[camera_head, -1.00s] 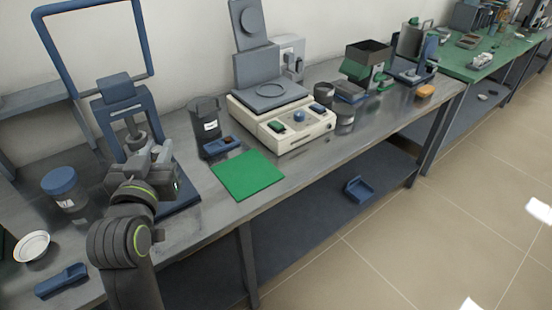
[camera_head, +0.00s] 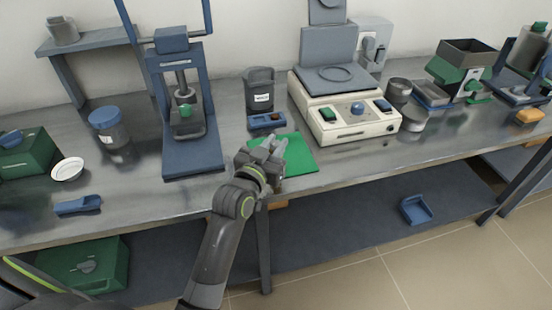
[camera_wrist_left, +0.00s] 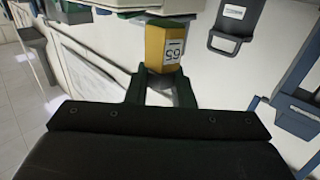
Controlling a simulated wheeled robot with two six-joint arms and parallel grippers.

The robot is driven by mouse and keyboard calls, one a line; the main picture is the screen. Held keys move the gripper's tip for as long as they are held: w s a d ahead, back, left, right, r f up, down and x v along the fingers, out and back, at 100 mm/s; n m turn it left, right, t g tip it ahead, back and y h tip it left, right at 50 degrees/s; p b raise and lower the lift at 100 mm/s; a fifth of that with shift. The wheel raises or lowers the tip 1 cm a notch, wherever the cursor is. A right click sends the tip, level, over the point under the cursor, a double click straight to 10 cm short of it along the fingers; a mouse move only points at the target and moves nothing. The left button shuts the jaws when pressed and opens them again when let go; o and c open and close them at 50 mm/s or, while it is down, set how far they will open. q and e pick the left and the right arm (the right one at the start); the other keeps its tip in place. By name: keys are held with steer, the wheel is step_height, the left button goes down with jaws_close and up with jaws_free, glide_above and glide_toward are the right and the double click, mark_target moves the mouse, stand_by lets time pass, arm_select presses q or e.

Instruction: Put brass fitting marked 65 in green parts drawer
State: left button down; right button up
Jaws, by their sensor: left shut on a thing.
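My left gripper (camera_head: 272,148) is over the green mat on the bench. In the left wrist view its two dark fingers (camera_wrist_left: 158,90) are shut on the brass fitting (camera_wrist_left: 167,48), a yellow block with a white label marked 65. The fitting is hard to make out in the head view. A green box (camera_head: 24,160) stands on the bench at the far left. Another green box (camera_head: 85,268) sits on the lower shelf at the lower left. I cannot tell which one is the green parts drawer. My right gripper is not in view.
A blue press (camera_head: 190,150) stands left of the gripper. A blue-lidded jar (camera_head: 108,128), a white dish (camera_head: 68,168) and a blue scoop (camera_head: 78,205) lie farther left. A cream instrument (camera_head: 350,125) stands right of the mat (camera_head: 302,160). The bench front is mostly clear.

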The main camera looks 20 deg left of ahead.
arm_select(q)
step_height(320, 180, down, 4)
steer(key=shift+r+b, duration=0.1)
steer(key=shift+b, duration=0.35)
steer(key=shift+f, duration=0.35)
steer(key=c, duration=1.3)
jaws_free()
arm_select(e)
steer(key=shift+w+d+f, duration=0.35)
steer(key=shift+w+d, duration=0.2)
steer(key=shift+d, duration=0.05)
arm_select(q)
steer(key=shift+o, duration=0.2)
